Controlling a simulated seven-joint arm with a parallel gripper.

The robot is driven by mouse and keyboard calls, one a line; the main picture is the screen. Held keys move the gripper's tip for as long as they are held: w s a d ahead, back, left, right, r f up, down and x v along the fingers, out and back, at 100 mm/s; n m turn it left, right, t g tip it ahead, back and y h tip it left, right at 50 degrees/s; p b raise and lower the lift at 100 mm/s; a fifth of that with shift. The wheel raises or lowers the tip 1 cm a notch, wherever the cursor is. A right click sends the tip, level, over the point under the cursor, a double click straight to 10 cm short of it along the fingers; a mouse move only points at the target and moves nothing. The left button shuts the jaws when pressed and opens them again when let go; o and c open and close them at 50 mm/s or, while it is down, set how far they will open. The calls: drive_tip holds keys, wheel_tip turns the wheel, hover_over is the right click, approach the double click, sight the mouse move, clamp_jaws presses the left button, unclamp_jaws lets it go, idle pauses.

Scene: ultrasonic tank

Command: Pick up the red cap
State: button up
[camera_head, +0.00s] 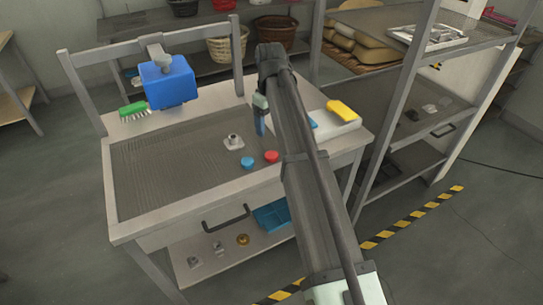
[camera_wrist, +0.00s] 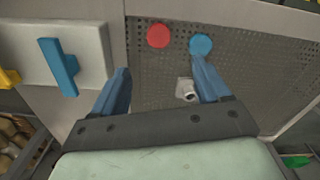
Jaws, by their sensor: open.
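The red cap (camera_head: 271,157) is a small round disc on the perforated metal surface of the bench, near its front right. A similar blue cap (camera_head: 247,162) lies just to its left. In the wrist view the red cap (camera_wrist: 158,36) shows between and beyond the two blue fingers, and the blue cap (camera_wrist: 201,44) is by the tip of the right finger. My gripper (camera_wrist: 160,80) is open and empty, apart from the red cap. In the head view the gripper (camera_head: 261,115) is above the bench, partly hidden by my arm.
A metal fitting (camera_head: 233,142) stands on the perforated surface (camera_head: 170,175) behind the caps. A white board (camera_head: 340,127) with a yellow object (camera_head: 341,110) and a blue object lies at right. A blue box (camera_head: 168,82) and green brush (camera_head: 132,110) are at the back left.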

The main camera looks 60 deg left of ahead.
sight(271, 154)
wheel_tip(271, 154, down, 12)
drive_tip(key=shift+w+a, duration=0.1)
idle(0.5)
drive_tip(key=c, duration=1.1)
wheel_tip(271, 154, up, 10)
idle(0.4)
